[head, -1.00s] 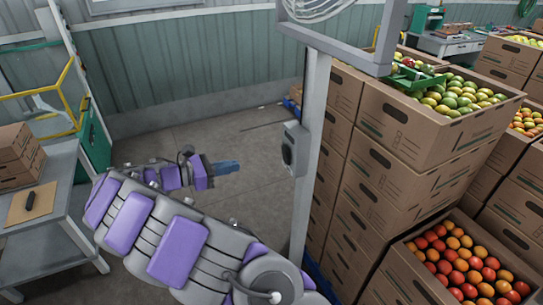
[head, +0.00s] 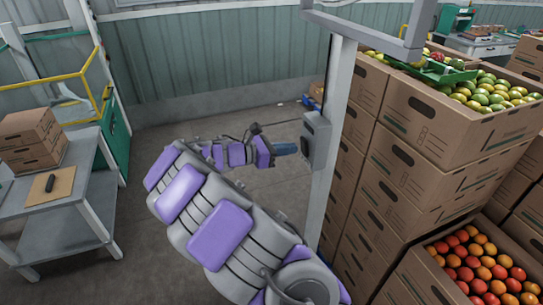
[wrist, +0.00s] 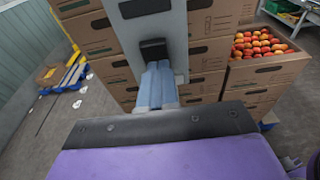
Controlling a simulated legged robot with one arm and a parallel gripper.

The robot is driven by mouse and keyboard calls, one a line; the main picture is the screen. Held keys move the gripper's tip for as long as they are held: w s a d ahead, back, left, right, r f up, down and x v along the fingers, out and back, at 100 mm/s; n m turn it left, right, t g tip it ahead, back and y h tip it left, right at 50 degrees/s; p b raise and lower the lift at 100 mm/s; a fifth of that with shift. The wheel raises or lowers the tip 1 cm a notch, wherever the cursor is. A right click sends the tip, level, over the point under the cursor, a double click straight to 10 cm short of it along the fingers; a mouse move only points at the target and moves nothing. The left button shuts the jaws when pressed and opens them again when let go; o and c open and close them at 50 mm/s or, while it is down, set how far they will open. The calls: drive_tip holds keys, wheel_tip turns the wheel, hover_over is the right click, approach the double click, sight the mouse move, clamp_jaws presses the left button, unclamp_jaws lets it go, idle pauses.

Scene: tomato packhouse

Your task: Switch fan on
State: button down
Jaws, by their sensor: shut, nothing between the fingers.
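The grey switch box (head: 316,140) is fixed to the upright grey post (head: 336,100) right of centre in the head view. In the wrist view a dark switch (wrist: 153,50) sits on its grey face (wrist: 118,74), straight ahead of the fingertips. My gripper (head: 296,149) is shut and empty, its blue fingers pointing right at the box. In the wrist view the fingertips (wrist: 158,66) lie at the switch's lower edge; I cannot tell whether they touch it. Of the fan, only a sliver (head: 340,3) shows at the head view's top edge.
Stacked cartons (head: 395,165) of fruit stand close behind and right of the post. A metal table (head: 75,190) with brown boxes (head: 30,138) stands at left, by a yellow rail (head: 85,75). The floor (head: 190,135) between is largely clear.

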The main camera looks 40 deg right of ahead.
drive_tip(key=shift+s+d+r, duration=0.15)
drive_tip(key=shift+d, duration=0.65)
drive_tip(key=shift+r, duration=0.1)
drive_tip(key=p, duration=0.1)
drive_tip(key=r+y+p, duration=0.1)
drive_tip(key=p, duration=0.1)
drive_tip(key=shift+s+d, duration=0.15)
drive_tip(key=shift+d, duration=0.2)
drive_tip(key=shift+f, duration=0.4)
drive_tip(key=shift+w+a+r+t+p, duration=0.2)
drive_tip(key=shift+a+t+p, duration=0.1)
drive_tip(key=shift+a+p, duration=0.15)
drive_tip(key=r+p+v, duration=0.1)
drive_tip(key=p+v, duration=0.2)
drive_tip(key=v, duration=0.9)
drive_tip(key=shift+r, duration=0.4)
drive_tip(key=shift+w, duration=0.1)
